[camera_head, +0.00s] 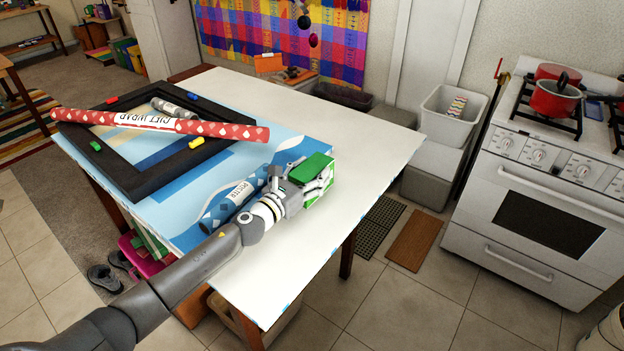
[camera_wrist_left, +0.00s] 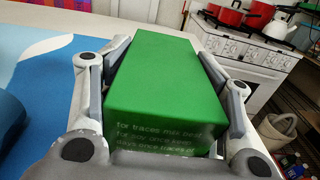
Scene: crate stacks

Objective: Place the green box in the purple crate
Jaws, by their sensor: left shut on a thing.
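The green box (camera_head: 316,166) is at the right part of the white table. It also fills the middle of the left wrist view (camera_wrist_left: 165,75), lying lengthwise between the fingers. My left gripper (camera_head: 308,182) is shut on the green box, with a finger on each side. I cannot tell whether the box touches the tabletop or is just above it. A magenta-purple crate (camera_head: 147,262) shows partly under the table's left side; the table hides much of it. My right gripper is not in view.
On the white table (camera_head: 378,148) lie a black frame (camera_head: 124,180), a red gift-wrap roll (camera_head: 160,123) and a blue roll (camera_head: 232,203) beside my left arm. The table's right side is clear. A white bin (camera_head: 453,112) and the stove (camera_head: 545,195) stand further right.

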